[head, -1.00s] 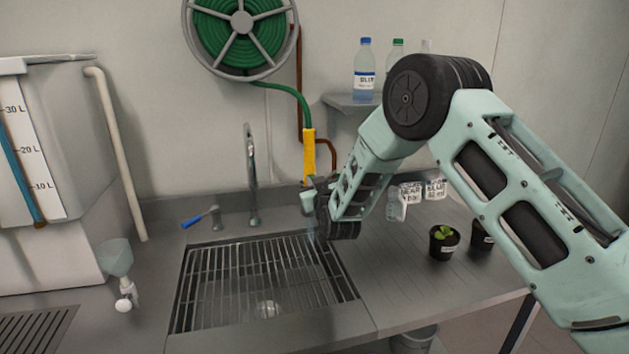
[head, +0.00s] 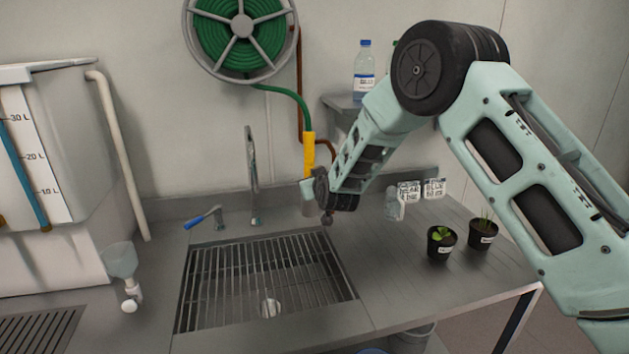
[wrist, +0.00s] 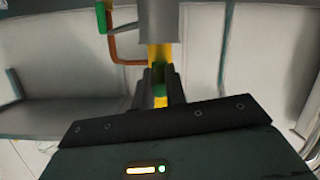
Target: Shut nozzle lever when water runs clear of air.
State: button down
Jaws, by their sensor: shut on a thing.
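The nozzle (head: 309,155) has a yellow body and hangs upright on the green hose, behind the sink's right rear corner. Its pale grey head (head: 307,190) points down beside my gripper (head: 318,190). In the wrist view, a yellow part of the nozzle (wrist: 159,52) and a grey cylinder (wrist: 157,22) stand just beyond my gripper (wrist: 160,88). The fingers are shut on a small green piece (wrist: 159,78), which looks like the nozzle lever. In the head view my gripper hides the lever. I see no clear water stream below the nozzle head.
The sink grate (head: 265,280) lies below and left. A hose reel (head: 240,40) and a bottle shelf (head: 345,103) are on the wall. Potted seedlings (head: 441,242) stand at right.

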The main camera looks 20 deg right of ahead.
jog(key=c, duration=1.4)
grip_release()
jog(key=b+v, duration=0.5)
jog(key=v, duration=1.2)
jog(key=shift+s, duration=0.2)
